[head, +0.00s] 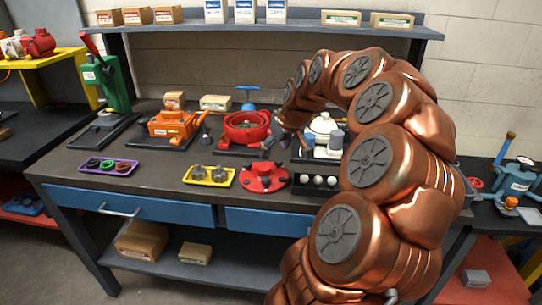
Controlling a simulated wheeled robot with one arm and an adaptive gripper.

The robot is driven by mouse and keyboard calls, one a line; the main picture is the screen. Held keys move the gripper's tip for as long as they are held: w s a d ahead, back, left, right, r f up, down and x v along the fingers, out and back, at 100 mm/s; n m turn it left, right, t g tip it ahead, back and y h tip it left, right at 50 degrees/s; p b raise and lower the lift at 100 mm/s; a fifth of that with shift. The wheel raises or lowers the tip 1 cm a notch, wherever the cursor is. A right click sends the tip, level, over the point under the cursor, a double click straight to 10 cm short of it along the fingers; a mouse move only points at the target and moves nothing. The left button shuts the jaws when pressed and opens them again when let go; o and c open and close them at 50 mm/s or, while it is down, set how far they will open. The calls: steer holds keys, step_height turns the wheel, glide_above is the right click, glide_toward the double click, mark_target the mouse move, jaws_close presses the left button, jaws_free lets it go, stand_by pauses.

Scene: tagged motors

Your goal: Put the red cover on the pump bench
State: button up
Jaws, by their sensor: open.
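A flat round red cover (263,179) with lugs and dark spots lies near the front edge of the middle workbench (150,185), right of a yellow tray. My gripper (276,147) is open, pointing down just behind and above the cover, apart from it as far as I can tell. Its fingers are small and dark here. Behind it, an open round red housing (246,127) stands on a red base. No label marks the pump bench. A side bench at left has a red pump (38,43) on its yellow shelf; the right side bench holds a blue pump-like unit (516,178).
A yellow tray (188,175) with metal parts and a purple tray (84,166) with rings lie along the front. An orange motor (170,125), a green press (113,80) and a white-and-blue unit (323,128) stand behind. My arm hides the bench's right part.

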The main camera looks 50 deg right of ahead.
steer(key=shift+s+r, duration=0.15)
steer(key=shift+r, duration=0.1)
steer(key=s+a+f+n+g+y, duration=0.1)
steer(key=s+a+g, duration=0.1)
steer(key=a, duration=1.1)
steer(key=s+a+f+n+g+y, duration=0.1)
steer(key=s+a+n, duration=0.15)
steer(key=a, duration=1.05)
steer(key=s+a+f+g, duration=0.1)
steer(key=s+a+f, duration=0.1)
steer(key=s, duration=0.4)
steer(key=s+a+f+m+g, duration=0.1)
steer(key=s+a+f+g, duration=0.1)
steer(key=s+a, duration=0.3)
steer(key=s+a+f+g+h, duration=0.1)
steer(key=s+a+f, duration=0.1)
steer(key=s, duration=0.6)
steer(key=shift+s+a+g, duration=0.4)
steer(key=shift+a, duration=0.3)
steer(key=shift+m, duration=0.25)
steer(key=shift+r+p, duration=1)
steer(key=shift+p, duration=0.05)
